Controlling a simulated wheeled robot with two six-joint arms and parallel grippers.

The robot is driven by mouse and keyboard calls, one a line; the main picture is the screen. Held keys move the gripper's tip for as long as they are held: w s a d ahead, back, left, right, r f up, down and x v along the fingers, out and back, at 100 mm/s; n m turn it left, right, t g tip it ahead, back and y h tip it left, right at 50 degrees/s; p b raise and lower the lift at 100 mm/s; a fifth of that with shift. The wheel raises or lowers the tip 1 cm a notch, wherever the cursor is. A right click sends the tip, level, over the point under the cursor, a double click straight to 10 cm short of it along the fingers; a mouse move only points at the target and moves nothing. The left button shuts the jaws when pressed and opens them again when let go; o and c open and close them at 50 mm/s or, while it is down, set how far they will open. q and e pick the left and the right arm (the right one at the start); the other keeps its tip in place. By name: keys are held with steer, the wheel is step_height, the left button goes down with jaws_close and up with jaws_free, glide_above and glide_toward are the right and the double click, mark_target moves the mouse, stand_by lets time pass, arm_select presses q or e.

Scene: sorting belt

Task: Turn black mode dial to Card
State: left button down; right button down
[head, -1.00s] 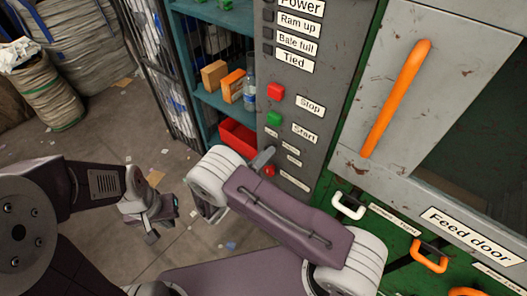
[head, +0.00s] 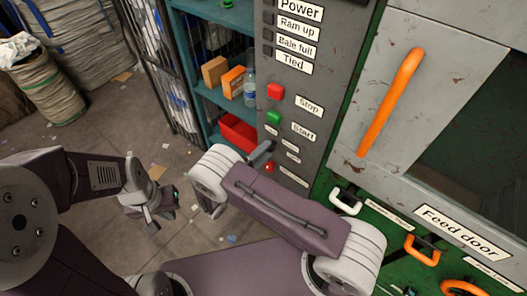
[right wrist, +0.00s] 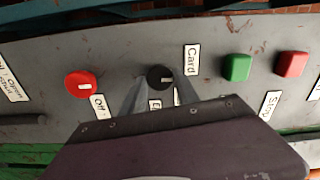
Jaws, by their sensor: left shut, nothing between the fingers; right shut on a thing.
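The black mode dial (right wrist: 159,77) sits on the grey panel in the right wrist view, with a white pointer mark toward its right side. The "Card" label (right wrist: 192,58) is right of it and slightly higher. Another label (right wrist: 154,104) below the dial is mostly hidden by my gripper. My right gripper (right wrist: 157,88) is shut on the dial, one finger on each side. In the head view my right gripper (head: 261,153) is at the panel below the "Start" label and hides the dial. My left gripper (head: 150,212) is shut and empty, low over the floor at left.
A red knob (right wrist: 81,84) with an "Off" label (right wrist: 99,106) is left of the dial. Green (right wrist: 237,67) and red (right wrist: 291,64) buttons are on its right. The feed door's orange handle (head: 391,102) stands right of the panel. A red bin (head: 238,132) is on the shelf behind.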

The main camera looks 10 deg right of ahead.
steer(key=shift+d+r+n, duration=0.1)
steer(key=shift+r+n, duration=0.05)
steer(key=shift+n, duration=0.15)
stand_by(0.4)
